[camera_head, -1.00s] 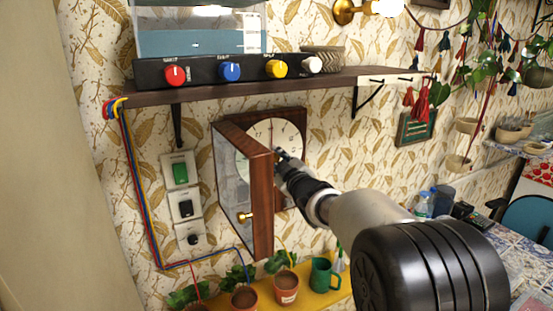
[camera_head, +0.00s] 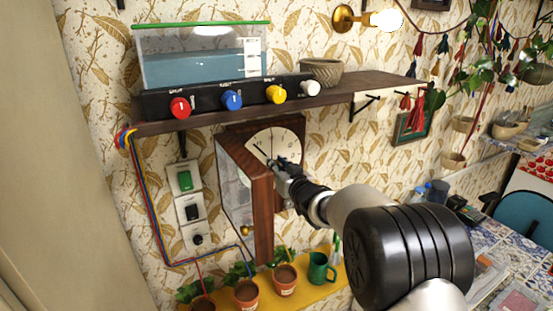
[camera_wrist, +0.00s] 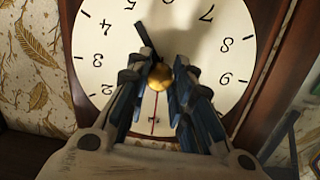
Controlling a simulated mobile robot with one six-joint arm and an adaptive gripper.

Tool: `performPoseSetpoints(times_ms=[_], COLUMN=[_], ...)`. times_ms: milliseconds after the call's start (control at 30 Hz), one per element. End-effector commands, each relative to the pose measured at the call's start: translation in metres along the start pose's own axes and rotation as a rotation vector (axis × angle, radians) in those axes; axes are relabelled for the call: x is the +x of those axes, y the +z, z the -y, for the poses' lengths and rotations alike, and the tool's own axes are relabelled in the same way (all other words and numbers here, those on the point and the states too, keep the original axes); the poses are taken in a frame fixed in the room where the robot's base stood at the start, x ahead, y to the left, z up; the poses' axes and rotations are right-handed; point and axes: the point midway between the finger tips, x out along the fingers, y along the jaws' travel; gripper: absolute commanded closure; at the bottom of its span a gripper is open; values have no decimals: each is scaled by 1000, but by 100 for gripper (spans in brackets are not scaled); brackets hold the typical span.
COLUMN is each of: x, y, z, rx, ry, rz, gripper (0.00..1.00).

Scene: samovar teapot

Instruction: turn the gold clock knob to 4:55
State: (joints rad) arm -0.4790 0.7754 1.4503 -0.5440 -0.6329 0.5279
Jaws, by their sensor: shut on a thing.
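The round white clock face (camera_head: 285,138) sits in a dark wooden case with its door swung open at the left. In the wrist view the clock face (camera_wrist: 110,45) appears upside down. The gold clock knob (camera_wrist: 160,76) is at its centre, between the tips of my gripper (camera_wrist: 162,84), which is shut on it. A short black hand (camera_wrist: 144,38) points between 4 and 5. A thin red hand (camera_wrist: 153,118) points down towards 12. In the head view my gripper (camera_head: 275,164) hides part of the face; a dark hand (camera_head: 260,156) points up-left.
The open wooden clock door (camera_head: 264,205) stands close left of my gripper. Above is a shelf (camera_head: 215,117) with a tank and coloured knobs (camera_head: 232,99). Below are potted plants and a green mug (camera_head: 318,267) on a yellow shelf.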

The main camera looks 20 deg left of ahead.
Motion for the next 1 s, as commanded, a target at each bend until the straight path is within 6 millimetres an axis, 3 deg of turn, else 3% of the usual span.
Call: performPoseSetpoints(times_ms=[333,867,900,1000], x=[0,0,0,0], y=[-2,0,0,0], z=[0,0,0,0], rx=[136,159,158,158], ry=[-11,-13,-13,-13], rz=[10,11,11,12], gripper=[100,100,78,71])
